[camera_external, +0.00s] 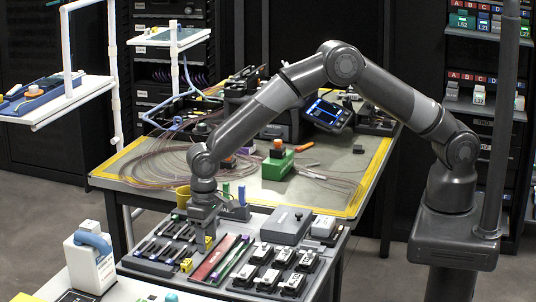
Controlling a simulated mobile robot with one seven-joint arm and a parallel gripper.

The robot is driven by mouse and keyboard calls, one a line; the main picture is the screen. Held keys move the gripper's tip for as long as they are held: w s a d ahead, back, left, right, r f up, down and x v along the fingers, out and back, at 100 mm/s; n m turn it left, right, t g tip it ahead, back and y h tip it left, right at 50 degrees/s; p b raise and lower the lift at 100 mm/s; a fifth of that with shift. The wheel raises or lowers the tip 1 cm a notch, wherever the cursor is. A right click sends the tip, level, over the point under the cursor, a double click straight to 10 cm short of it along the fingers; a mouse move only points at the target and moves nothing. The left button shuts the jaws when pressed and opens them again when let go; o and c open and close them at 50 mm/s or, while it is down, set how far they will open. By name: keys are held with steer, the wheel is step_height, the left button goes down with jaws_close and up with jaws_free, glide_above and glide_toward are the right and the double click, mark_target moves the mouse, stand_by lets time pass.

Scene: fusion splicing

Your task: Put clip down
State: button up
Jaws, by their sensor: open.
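My gripper (205,228) points down over the left-middle part of the grey tool tray (222,292), and its fingers are open. Several small black clip-like pieces (160,240) lie in rows on the tray just left of it. Several black pieces with white labelled tops (270,277) sit in rows at the tray's right. I cannot tell which piece is the clip, or whether one lies between the fingers, as the gripper hides that spot.
A red strip (212,262) and a grey box (287,226) share the tray. Behind it, a yellow-edged table (345,165) holds loose fibre coils, a green block with an orange top (278,163) and a tilted screen (327,114). A white-and-blue device (90,262) stands front left.

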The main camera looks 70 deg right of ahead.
mark_target(207, 239)
steer(key=shift+r, duration=0.15)
step_height(207, 239, up, 12)
stand_by(0.3)
